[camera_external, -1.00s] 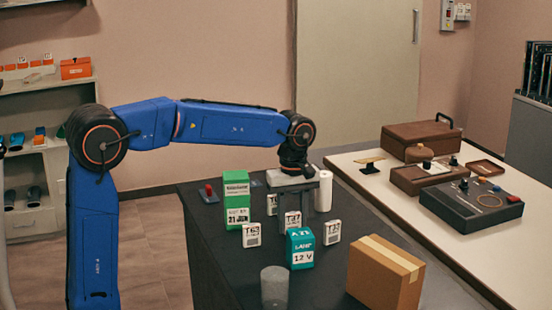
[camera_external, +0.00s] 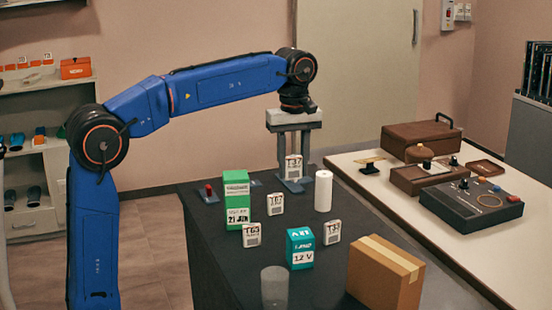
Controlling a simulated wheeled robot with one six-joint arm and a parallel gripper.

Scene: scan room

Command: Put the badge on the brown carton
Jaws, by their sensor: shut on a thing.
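My gripper (camera_external: 294,174) points down, shut on a white badge (camera_external: 294,165) with dark lettering. The badge hangs upright between the two grey fingers, raised above the far part of the dark table. Its lettering is too small to read fully. The brown carton (camera_external: 380,280) stands at the front right of the dark table, closed with a pale tape strip along its top. My gripper is behind and to the left of the carton, well apart from it.
Similar white tags stand on the dark table (camera_external: 225,275): one (camera_external: 251,235), another (camera_external: 275,204) and a third (camera_external: 332,231). A green box (camera_external: 236,205), teal box (camera_external: 300,252), white cylinder (camera_external: 323,191) and clear cup (camera_external: 274,288) stand around them.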

